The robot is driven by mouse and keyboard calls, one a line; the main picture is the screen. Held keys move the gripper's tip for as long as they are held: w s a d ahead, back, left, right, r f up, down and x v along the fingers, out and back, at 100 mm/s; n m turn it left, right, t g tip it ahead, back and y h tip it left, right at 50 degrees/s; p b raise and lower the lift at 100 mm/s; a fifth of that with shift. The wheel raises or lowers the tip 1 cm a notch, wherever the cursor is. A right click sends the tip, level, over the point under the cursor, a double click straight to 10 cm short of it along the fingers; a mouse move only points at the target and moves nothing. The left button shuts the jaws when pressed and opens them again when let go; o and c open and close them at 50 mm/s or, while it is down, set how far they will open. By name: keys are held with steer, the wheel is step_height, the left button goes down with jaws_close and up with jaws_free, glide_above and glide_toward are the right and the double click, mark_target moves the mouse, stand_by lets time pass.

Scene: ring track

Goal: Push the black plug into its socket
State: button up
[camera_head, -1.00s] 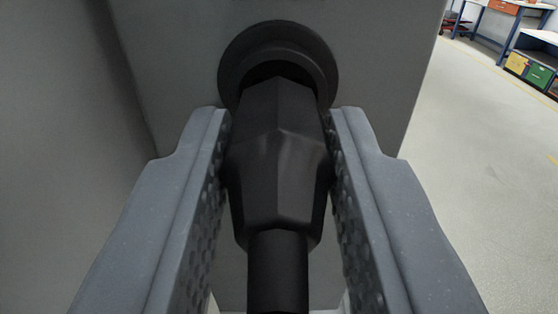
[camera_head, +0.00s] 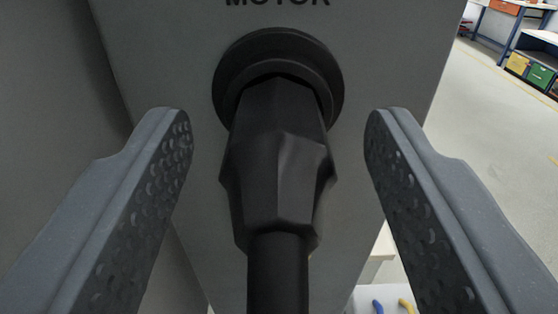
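The black plug (camera_head: 277,165) has its front end inside the round black socket (camera_head: 228,80) on a grey panel. How deep it sits I cannot tell, as the contact inside is hidden. The plug's cable end (camera_head: 278,272) runs down to the bottom edge of the picture. My gripper (camera_head: 278,125) is open, with one finger on each side of the plug and a clear gap on both sides. Nothing is held between the fingers.
The grey panel (camera_head: 395,60) carries lettering reading "MOTOR" above the socket. A grey wall surface lies at the left. Pale floor (camera_head: 490,130) is open at the right, with a workbench and coloured bins (camera_head: 530,70) far off. Blue and yellow pieces (camera_head: 392,305) show at the bottom right.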

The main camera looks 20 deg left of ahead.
steer(key=b+v, duration=0.1)
steer(key=v, duration=1.2)
steer(key=shift+s, duration=0.4)
steer(key=shift+d, duration=0.1)
